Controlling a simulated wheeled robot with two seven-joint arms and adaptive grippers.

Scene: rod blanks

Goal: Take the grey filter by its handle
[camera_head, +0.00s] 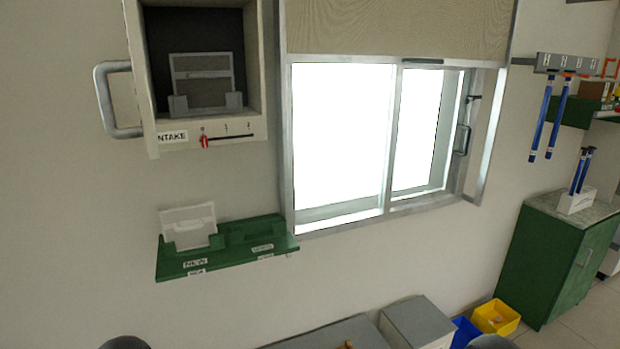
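The grey filter (203,74) stands upright inside the open intake box (260,60) at the upper left. It is a flat framed panel with a bar across it, and its lower part sits behind a grey holder (234,101). I cannot tell for sure which part is its handle. A whitish filter (188,226) stands in the left slot of a green wall shelf (225,259), above a label reading NEW. The shelf's right slot looks empty. Neither of my grippers shows in the head view.
A grey handle (104,100) sticks out left of the box. A red pointer (204,141) sits on a scale below its opening. A bright sliding window (340,140) is to the right. Blue rods (540,120) hang beyond it. A green cabinet (545,262) and yellow bin (495,317) stand lower right.

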